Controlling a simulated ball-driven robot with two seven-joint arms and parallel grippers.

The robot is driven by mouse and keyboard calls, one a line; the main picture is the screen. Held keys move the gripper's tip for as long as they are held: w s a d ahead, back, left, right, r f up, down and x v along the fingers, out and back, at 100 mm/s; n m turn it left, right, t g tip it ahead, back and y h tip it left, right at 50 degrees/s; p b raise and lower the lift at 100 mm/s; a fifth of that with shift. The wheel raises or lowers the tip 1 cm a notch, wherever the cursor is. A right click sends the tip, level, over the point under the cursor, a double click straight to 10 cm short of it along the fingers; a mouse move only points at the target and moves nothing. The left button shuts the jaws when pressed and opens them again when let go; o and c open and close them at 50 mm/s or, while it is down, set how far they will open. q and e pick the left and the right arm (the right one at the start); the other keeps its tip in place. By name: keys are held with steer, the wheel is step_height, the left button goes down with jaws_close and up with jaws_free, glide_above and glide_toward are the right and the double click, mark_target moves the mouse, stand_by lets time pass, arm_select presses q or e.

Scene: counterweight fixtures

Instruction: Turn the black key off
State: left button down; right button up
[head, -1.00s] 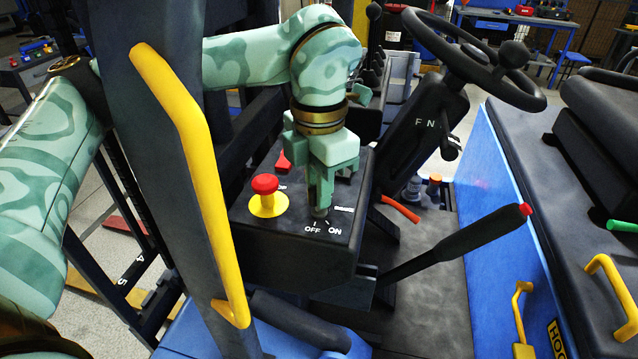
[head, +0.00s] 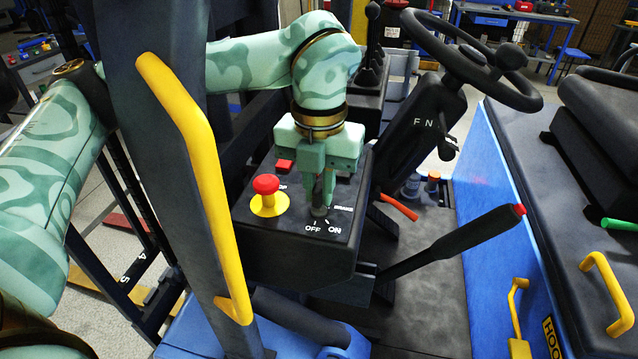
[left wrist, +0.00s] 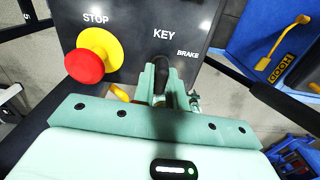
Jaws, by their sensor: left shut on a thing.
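The black key (head: 318,192) stands in its switch on the dark control box (head: 260,245), above the OFF and ON labels. My left gripper (head: 319,198) reaches down over the box and is shut on the key. In the left wrist view, the key (left wrist: 161,70) shows between the two green fingers (left wrist: 161,82), just below the word KEY. The fingers hide much of the key, and I cannot tell exactly which label it points to. My right gripper is not in view.
A red stop button on a yellow base (head: 266,195) stands left of the key. A yellow grab handle (head: 195,150) on a dark post rises in front at left. A steering wheel (head: 480,55) and a black lever with a red tip (head: 455,245) are to the right.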

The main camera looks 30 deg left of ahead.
mark_target(319, 186)
arm_select(q)
steer(key=shift+w+r+n, duration=0.1)
steer(key=shift+n, duration=0.4)
steer(key=c, duration=1.4)
jaws_free()
steer(key=shift+c, duration=0.2)
step_height(319, 186, up, 16)
steer(key=p, duration=0.3)
steer(key=shift+r, duration=0.15)
